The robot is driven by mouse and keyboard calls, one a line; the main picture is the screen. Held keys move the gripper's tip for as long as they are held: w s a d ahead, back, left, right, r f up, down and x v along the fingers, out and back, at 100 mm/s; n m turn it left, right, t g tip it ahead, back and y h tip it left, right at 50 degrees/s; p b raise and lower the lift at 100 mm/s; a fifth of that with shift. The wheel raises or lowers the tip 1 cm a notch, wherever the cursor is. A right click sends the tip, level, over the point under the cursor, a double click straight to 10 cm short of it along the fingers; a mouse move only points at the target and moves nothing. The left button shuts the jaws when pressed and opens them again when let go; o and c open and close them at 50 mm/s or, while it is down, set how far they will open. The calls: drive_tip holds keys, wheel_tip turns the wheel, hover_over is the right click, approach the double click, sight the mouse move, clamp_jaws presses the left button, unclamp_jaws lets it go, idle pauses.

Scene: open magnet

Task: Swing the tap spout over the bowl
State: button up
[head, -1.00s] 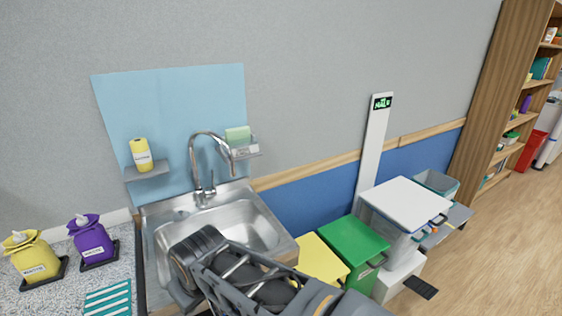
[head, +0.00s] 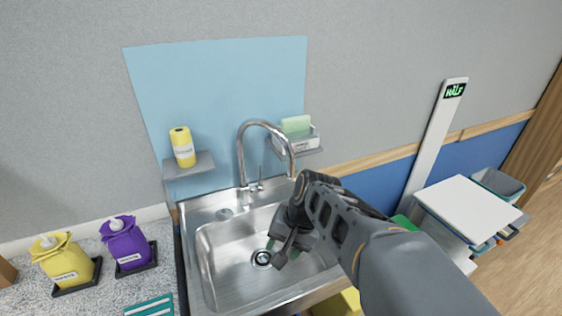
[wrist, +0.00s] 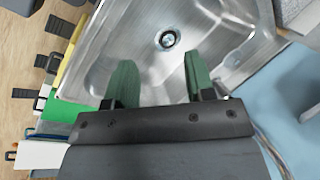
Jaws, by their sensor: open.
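The chrome tap spout (head: 242,152) rises from the back rim of the steel sink and arches to the right, its open end pointing down. The sink bowl (head: 222,262) has a round drain and looks empty; the drain also shows in the wrist view (wrist: 167,39). My gripper (head: 278,243) is over the bowl, in front of the spout and below its end, and apart from it. In the wrist view my gripper (wrist: 157,65) has its two green fingers spread with nothing between them. My arm hides the bowl's right part in the head view.
A yellow bottle (head: 182,147) stands on a small shelf left of the tap. A soap holder (head: 297,143) is close behind the spout's end. Yellow (head: 66,262) and purple (head: 124,242) bags stand on the left counter. A white-topped cart (head: 468,208) stands right.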

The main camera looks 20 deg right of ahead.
drive_tip(key=w+d+r+m+t+y, duration=0.4)
drive_tip(key=w+d+m+t+y, duration=0.15)
drive_tip(key=d+m, duration=0.4)
drive_tip(key=w+d+r+m+t+y, duration=0.4)
drive_tip(key=d+m+t, duration=0.3)
drive_tip(key=m, duration=0.4)
drive_tip(key=w+a+g+p, duration=0.1)
drive_tip(key=w+a, duration=0.6)
drive_tip(key=w, duration=0.2)
drive_tip(key=shift+w+a+f+p, duration=0.15)
drive_tip(key=shift+a+f+p, duration=0.15)
drive_tip(key=shift+a+p, duration=0.1)
drive_tip(key=shift+n+h, duration=0.25)
drive_tip(key=shift+c, duration=0.4)
clamp_jaws()
